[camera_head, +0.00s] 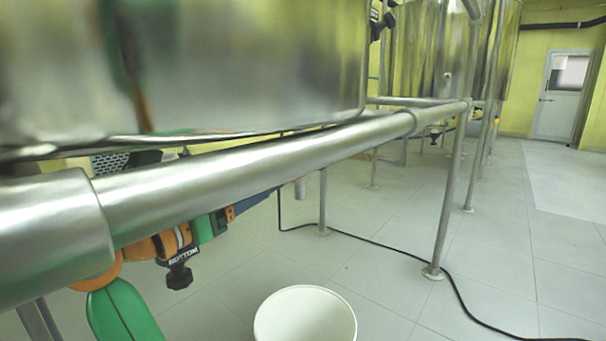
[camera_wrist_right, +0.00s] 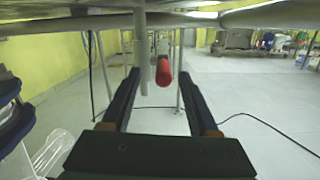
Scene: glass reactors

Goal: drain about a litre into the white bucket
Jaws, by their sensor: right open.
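The white bucket (camera_head: 305,318) stands on the floor at the bottom of the head view, its rim open upward. A steel reactor vessel (camera_head: 240,60) hangs above, with a short outlet pipe (camera_head: 300,188) below it. In the right wrist view an outlet pipe (camera_wrist_right: 141,55) hangs down next to a red handle (camera_wrist_right: 163,72). My right gripper (camera_wrist_right: 158,78) is open, with the red handle appearing between its fingertips; I cannot tell if they touch. In the head view my arm passes under the steel rail, which partly hides it. My left gripper is not in view.
A thick steel rail (camera_head: 260,150) crosses the head view close to my arm. A frame leg (camera_head: 450,190) stands right of the bucket. A black cable (camera_head: 400,250) runs along the floor.

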